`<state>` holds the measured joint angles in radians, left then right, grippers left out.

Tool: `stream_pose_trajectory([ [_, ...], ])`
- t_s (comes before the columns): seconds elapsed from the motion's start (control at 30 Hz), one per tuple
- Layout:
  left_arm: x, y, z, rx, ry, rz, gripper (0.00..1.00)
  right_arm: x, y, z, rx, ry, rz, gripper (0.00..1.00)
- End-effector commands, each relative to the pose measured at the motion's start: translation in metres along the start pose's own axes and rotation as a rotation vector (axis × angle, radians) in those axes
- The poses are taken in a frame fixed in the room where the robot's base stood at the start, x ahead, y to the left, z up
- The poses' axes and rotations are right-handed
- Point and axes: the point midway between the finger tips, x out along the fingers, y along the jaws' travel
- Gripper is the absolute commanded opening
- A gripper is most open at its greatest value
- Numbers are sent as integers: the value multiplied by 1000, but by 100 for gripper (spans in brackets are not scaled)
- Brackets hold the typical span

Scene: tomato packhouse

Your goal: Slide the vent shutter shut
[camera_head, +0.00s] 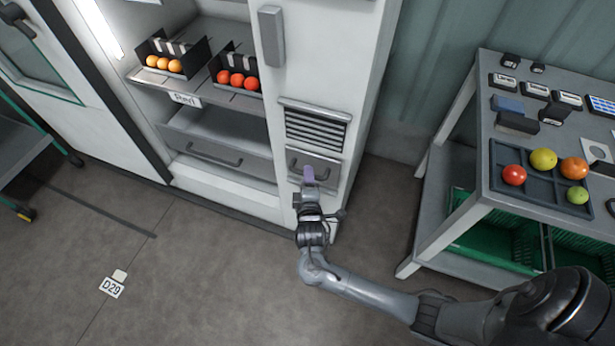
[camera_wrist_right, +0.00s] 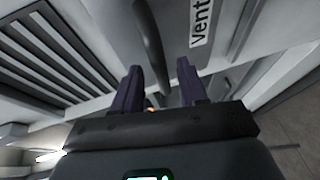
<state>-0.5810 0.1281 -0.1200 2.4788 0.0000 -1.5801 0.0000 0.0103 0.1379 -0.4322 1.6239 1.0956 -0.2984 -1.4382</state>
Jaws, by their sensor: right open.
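The vent grille (camera_head: 316,127), a slatted panel with dark slots uncovered, is on the white cabinet's narrow right front. Just below it is the grey shutter plate (camera_head: 328,172) with a dark bar handle (camera_head: 296,163). In the right wrist view, the plate (camera_wrist_right: 180,35) carries a "Vent" label, and the slats (camera_wrist_right: 50,55) are at left. My right gripper (camera_head: 309,174) is at the plate, with purple fingers. In the right wrist view the fingers (camera_wrist_right: 160,70) are apart, with the handle (camera_wrist_right: 150,40) lined up between them. I cannot tell whether they touch it. My left gripper is out of view.
Trays of orange (camera_head: 163,63) and red (camera_head: 237,80) tomatoes sit on the cabinet shelf, left of the grille. A drawer (camera_head: 225,157) with a bar handle is below. A grey table (camera_head: 484,120) with a tomato tray (camera_head: 510,191) stands at right. The floor at left is mostly clear.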

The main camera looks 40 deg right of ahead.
Motion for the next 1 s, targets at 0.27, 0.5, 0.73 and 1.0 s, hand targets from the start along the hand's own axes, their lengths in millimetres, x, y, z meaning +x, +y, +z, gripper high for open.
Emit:
stream_pose_trajectory([
  [0.27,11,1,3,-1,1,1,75,22,-1,0,-1,0,0,42],
  [0.5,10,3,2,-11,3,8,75,24,0,0,-1,0,0,42],
  [0.73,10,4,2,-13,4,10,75,24,0,0,0,0,-1,21],
  [1.0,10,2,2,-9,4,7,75,24,0,0,0,0,-1,0],
])
